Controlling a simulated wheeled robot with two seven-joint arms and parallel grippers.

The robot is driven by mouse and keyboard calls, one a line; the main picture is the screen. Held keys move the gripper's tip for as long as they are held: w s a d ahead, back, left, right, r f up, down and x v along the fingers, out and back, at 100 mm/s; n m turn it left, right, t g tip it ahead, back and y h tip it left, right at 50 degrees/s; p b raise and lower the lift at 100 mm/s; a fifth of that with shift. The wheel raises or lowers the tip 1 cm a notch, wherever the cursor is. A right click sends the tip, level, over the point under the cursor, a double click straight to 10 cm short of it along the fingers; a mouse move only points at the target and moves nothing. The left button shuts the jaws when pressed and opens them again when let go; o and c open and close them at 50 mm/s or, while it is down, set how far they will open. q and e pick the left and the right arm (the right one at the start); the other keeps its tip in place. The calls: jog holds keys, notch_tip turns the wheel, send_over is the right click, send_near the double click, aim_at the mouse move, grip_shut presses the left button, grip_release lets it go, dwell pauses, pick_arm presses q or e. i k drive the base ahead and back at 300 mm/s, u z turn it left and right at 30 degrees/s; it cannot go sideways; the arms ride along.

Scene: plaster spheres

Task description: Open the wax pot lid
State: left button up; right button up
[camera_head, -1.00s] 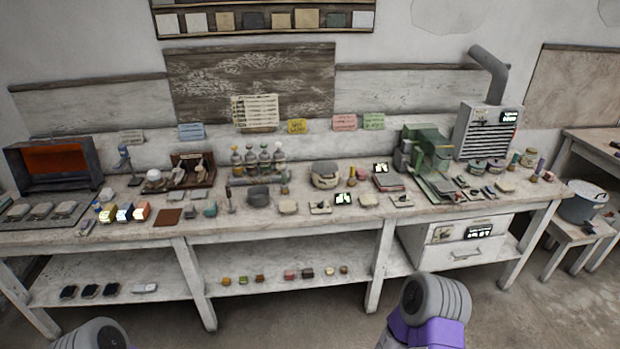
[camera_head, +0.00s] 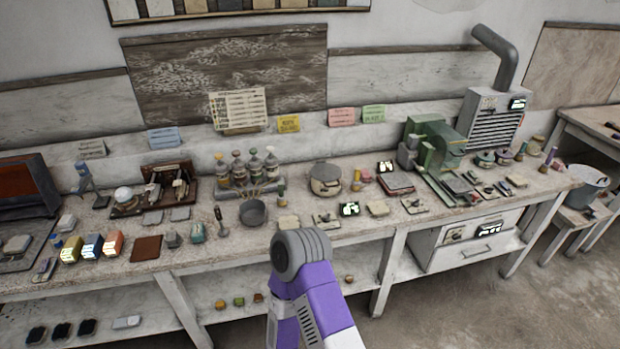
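A round pale pot with a lid (camera_head: 325,179) stands on the workbench, right of centre, and looks like the wax pot. Its lid appears to be on and shut. An arm of mine with a grey joint and purple and white links comes in from the bottom middle, in front of the bench edge. I cannot be sure which arm it is. Neither gripper shows, so no fingers are seen near the pot.
A small grey open pan (camera_head: 253,212) and a rack of bottles (camera_head: 248,170) stand left of the pot. A green machine (camera_head: 432,148) stands to the right. Small tiles and tools crowd the workbench (camera_head: 345,240). Open floor (camera_head: 440,310) lies at the lower right.

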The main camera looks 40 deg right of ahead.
aim_at(324, 172)
jog(key=z, duration=0.45)
jog(key=i, duration=0.8)
jog(key=z, duration=0.65)
